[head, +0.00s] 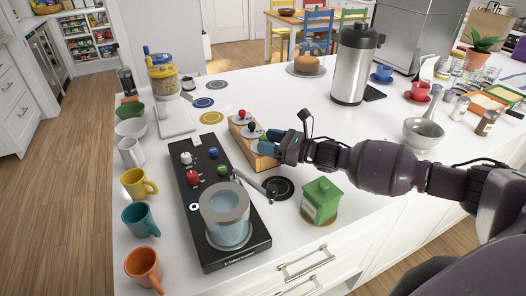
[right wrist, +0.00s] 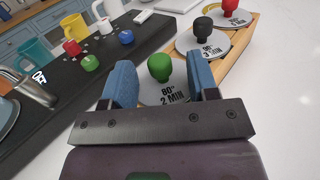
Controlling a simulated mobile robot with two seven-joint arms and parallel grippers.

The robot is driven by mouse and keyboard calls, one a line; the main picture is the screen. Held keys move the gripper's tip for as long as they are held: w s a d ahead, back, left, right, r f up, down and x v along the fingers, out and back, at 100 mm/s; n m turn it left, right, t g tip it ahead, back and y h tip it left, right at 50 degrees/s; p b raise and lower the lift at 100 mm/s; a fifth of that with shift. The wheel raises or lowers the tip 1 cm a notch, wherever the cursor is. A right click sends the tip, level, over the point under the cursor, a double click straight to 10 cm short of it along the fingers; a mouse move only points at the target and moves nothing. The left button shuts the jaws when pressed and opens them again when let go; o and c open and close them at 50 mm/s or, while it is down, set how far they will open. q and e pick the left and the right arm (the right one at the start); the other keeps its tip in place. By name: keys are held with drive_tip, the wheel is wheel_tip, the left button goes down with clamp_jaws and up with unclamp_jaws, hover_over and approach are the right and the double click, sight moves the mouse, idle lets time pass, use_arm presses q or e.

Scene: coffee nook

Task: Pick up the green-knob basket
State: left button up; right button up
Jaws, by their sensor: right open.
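The green-knob basket has a round pale lid marked "80° 2 MIN" and a green knob (right wrist: 159,66), seen in the right wrist view. It sits at the near end of a wooden holder (head: 239,144). My right gripper (head: 267,145) is open, with its blue fingers on either side of the green knob; in the right wrist view the gripper (right wrist: 162,84) shows space beside the knob. In the head view the gripper hides most of this basket. The black-knob basket (right wrist: 206,45) and red-knob basket (right wrist: 232,17) sit farther along the holder. My left gripper is not in view.
A black brewing station (head: 205,170) with small knobs and a glass vessel (head: 225,212) stands left of the holder. A green canister (head: 322,199) and dark round coaster (head: 278,188) are nearer the front. Several mugs line the left edge. A steel dispenser (head: 352,68) stands behind.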

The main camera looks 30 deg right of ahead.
clamp_jaws()
wheel_tip(320, 180, up, 20)
drive_tip(key=p, duration=0.1)
idle(0.6)
